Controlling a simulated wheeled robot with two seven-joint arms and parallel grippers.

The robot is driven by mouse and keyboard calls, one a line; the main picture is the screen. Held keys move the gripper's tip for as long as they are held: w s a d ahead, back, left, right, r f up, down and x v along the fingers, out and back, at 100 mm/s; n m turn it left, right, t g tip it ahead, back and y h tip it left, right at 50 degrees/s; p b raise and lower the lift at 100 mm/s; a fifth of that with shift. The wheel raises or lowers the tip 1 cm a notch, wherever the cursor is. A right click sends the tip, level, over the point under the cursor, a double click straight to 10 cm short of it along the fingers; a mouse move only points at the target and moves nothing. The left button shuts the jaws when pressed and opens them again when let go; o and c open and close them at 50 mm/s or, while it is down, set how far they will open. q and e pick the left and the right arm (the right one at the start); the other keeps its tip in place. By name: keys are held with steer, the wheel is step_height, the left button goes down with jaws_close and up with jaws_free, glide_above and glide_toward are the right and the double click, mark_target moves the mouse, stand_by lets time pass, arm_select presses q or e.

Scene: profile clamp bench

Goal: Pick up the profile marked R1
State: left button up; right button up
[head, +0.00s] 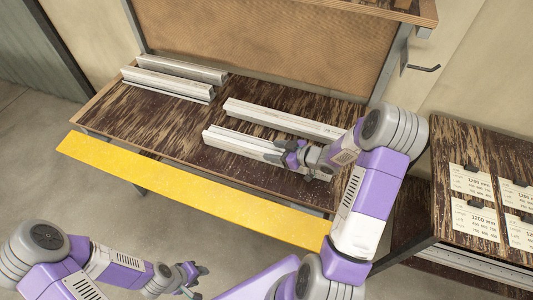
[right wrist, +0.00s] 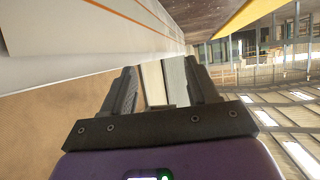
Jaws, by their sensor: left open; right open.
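Two long pale profiles lie on the right half of the dark wooden bench, a rear one (head: 282,117) and a front one (head: 232,143). Two more (head: 182,68) (head: 165,86) lie at the back left. No R1 mark is readable. My right gripper (head: 279,153) is open at the front right profile and partly hides it. In the right wrist view, a white profile with an orange line (right wrist: 95,40) runs beside my open right fingers (right wrist: 165,85); I cannot tell whether they touch. My left gripper (head: 194,277) is open and empty, low in front of the bench.
A yellow strip (head: 180,188) runs along the bench's front. A brown back panel (head: 270,45) and a shelf (head: 375,8) stand behind the bench. A side table (head: 450,138) with printed cards (head: 470,182) is at the right. Bare bench shows between the profile groups.

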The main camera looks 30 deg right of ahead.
mark_target(265, 150)
steer(key=shift+x, duration=1.55)
steer(key=shift+c, duration=0.3)
jaws_close()
